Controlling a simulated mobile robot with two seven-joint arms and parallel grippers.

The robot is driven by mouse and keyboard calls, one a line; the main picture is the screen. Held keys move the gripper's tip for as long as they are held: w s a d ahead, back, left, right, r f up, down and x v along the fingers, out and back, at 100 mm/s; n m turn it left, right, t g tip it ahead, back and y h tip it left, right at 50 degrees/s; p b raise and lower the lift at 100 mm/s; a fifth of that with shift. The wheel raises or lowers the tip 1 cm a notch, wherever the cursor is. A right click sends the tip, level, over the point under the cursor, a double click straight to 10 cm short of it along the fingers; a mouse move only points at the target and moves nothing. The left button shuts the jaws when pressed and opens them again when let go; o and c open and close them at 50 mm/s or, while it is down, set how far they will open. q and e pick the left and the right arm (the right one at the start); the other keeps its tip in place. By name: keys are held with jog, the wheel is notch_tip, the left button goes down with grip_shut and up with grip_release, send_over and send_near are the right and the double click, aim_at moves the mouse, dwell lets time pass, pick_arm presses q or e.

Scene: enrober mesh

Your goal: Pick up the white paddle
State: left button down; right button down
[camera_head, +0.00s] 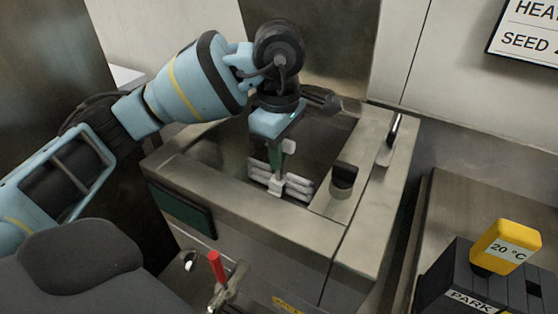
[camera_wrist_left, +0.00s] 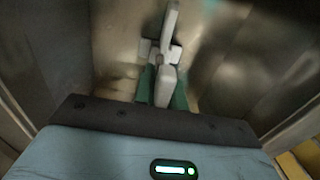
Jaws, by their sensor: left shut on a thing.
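The white paddle (camera_head: 278,185) shows in the head view as pale, stacked bars below my left gripper (camera_head: 286,148). It is in the opening of the steel tank (camera_head: 225,190), near the front wall. In the left wrist view the paddle (camera_wrist_left: 168,28) points away from the gripper (camera_wrist_left: 162,92), with its near end between the green fingers. The left gripper is shut on the paddle, pointing down. The wrist housing partly hides the grip, and I cannot tell whether the paddle touches anything in the tank. My right gripper is not in view.
A black round fitting (camera_head: 343,180) and a metal handle (camera_head: 393,132) are on the tank's right rim. A red-handled valve (camera_head: 216,268) is in front. At right, a yellow "20 °C" block (camera_head: 506,246) sits in a dark "PARK" holder (camera_head: 470,288). A sign (camera_head: 528,32) is on the wall.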

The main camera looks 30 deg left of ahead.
pick_arm(q)
notch_tip(320, 180, up, 10)
jog(key=shift+f+p, duration=0.1)
jog(key=shift+p, duration=0.8)
